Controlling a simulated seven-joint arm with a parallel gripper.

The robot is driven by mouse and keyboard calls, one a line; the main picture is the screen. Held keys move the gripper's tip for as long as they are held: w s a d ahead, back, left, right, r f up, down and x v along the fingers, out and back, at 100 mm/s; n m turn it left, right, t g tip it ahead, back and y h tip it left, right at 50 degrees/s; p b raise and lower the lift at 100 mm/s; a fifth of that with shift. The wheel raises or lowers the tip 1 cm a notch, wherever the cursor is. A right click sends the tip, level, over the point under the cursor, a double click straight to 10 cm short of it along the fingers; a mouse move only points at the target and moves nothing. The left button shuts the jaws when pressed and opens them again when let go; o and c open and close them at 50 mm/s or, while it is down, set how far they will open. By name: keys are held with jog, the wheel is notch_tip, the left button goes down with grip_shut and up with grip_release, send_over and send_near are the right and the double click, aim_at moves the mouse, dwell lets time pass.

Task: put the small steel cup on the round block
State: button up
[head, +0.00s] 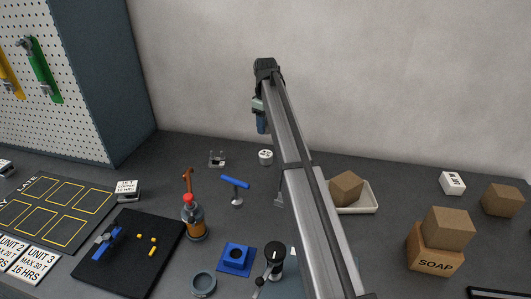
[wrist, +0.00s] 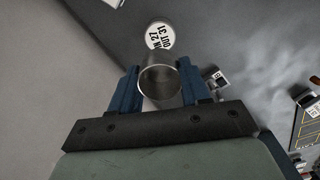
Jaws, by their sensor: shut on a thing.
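My gripper (wrist: 160,85) is shut on the small steel cup (wrist: 164,101), a grey metal cylinder between its two blue fingers. In the head view my gripper (head: 261,118) hangs high near the back wall, and I cannot make out the cup there. The round block (head: 265,157) stands on the table near the wall, below my gripper, with a white printed top. It also shows in the wrist view (wrist: 158,33), beyond the cup, which partly covers it. The cup appears apart from the block, but the exact gap is unclear.
A small metal fixture (head: 217,158) stands left of the block. A blue-handled tool (head: 235,184) and an amber bottle (head: 194,222) stand nearer. A white tray (head: 368,206) with a brown block is at right. Bare table surrounds the round block.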

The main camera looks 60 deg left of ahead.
aim_at(266, 153)
jog(key=shift+f, duration=4.9)
jog(key=shift+f, duration=0.15)
jog(key=o, duration=1)
jog(key=shift+o, duration=0.2)
notch_tip(266, 153, up, 12)
jog(key=shift+r, duration=0.15)
